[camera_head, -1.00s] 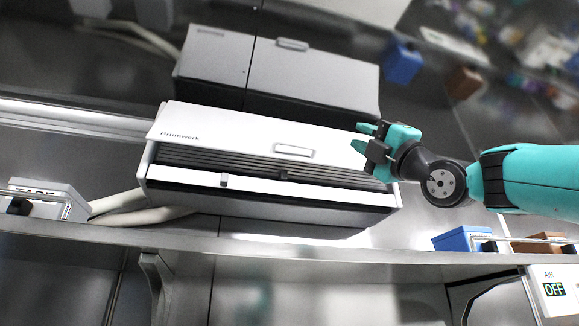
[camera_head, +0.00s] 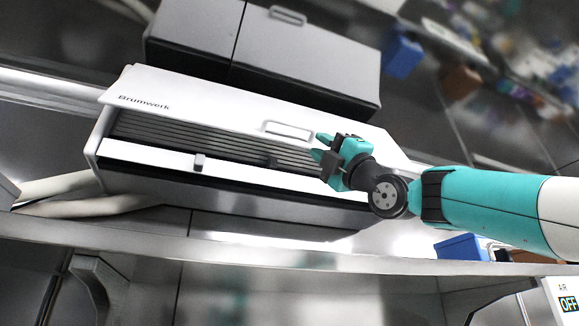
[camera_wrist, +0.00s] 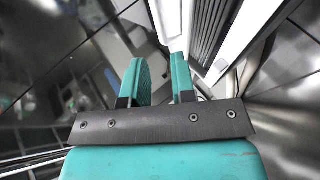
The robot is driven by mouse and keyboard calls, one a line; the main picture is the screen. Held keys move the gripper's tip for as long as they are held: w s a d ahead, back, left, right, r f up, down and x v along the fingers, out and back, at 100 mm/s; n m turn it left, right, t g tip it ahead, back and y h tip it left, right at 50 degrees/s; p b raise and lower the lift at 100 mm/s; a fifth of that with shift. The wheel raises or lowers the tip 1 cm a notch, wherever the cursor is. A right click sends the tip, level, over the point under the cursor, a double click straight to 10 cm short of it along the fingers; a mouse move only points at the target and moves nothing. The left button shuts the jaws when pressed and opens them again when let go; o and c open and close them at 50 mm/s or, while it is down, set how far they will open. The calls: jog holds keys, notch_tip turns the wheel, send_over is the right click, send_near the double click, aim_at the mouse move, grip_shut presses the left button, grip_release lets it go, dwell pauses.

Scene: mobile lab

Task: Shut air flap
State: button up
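A white air unit marked Brumwerk (camera_head: 145,103) stands on the shelf in the head view. Its white upper panel has a bar handle (camera_head: 288,131). Below this panel, grey slats (camera_head: 215,141) are exposed, so the front is uncovered there. My gripper (camera_head: 322,147) is open and empty, in front of the unit just right of the handle. No contact with the handle is clear. In the wrist view, my gripper's two teal fingers (camera_wrist: 162,78) are apart, with the slats (camera_wrist: 210,30) ahead on the right.
A grey cabinet (camera_head: 300,62) stands behind the unit. Pale hoses (camera_head: 85,198) lie at its left. A blue box (camera_head: 462,247) sits on the shelf at right. A panel reading AIR OFF (camera_head: 568,303) is at the lower right.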

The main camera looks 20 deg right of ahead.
aim_at(293, 126)
jog(key=p+x, duration=0.8)
jog(key=x, duration=0.3)
jog(key=shift+s+r, duration=0.1)
jog(key=shift+s, duration=0.15)
jog(key=shift+w+a+r+p, duration=0.15)
jog(key=shift+w+r+p, duration=0.15)
jog(key=shift+p, duration=0.2)
grip_shut()
jog(key=shift+f, duration=0.15)
